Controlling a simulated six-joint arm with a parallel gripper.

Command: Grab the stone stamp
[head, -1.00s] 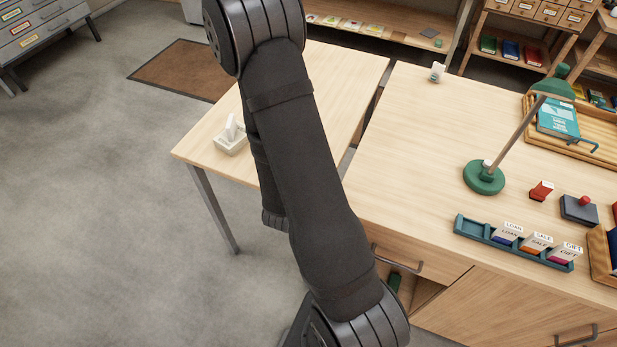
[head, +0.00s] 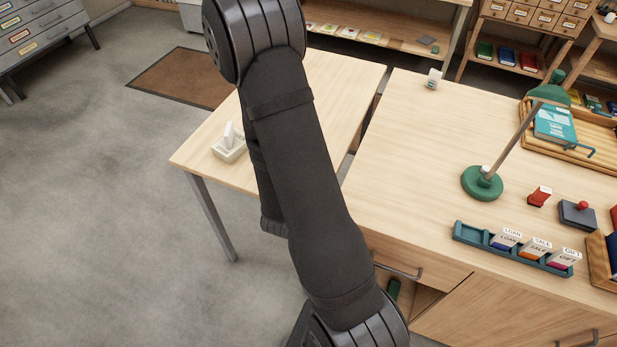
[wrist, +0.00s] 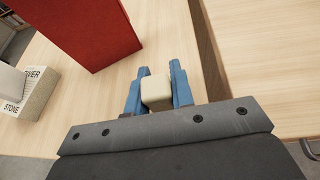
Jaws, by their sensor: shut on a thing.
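In the wrist view, my gripper (wrist: 158,90) has its two blue fingers shut on a small cream block (wrist: 156,92), which looks like the stone stamp. No label shows on the block's visible side. A cream holder (wrist: 40,95) with the words RIVER and STONE stands at the left of the wrist view, with a pale piece in it. In the head view this holder (head: 229,150) sits at the left edge of the left table, with a white piece upright in it. My gripper and the block are hidden behind my arm in the head view.
A tall red block (wrist: 80,30) stands close ahead-left of my fingers. A gap separates the left table (head: 345,80) from the right desk (head: 420,150). On the desk are a green lamp (head: 482,183), a teal stamp rack (head: 470,233) and a small white object (head: 433,79).

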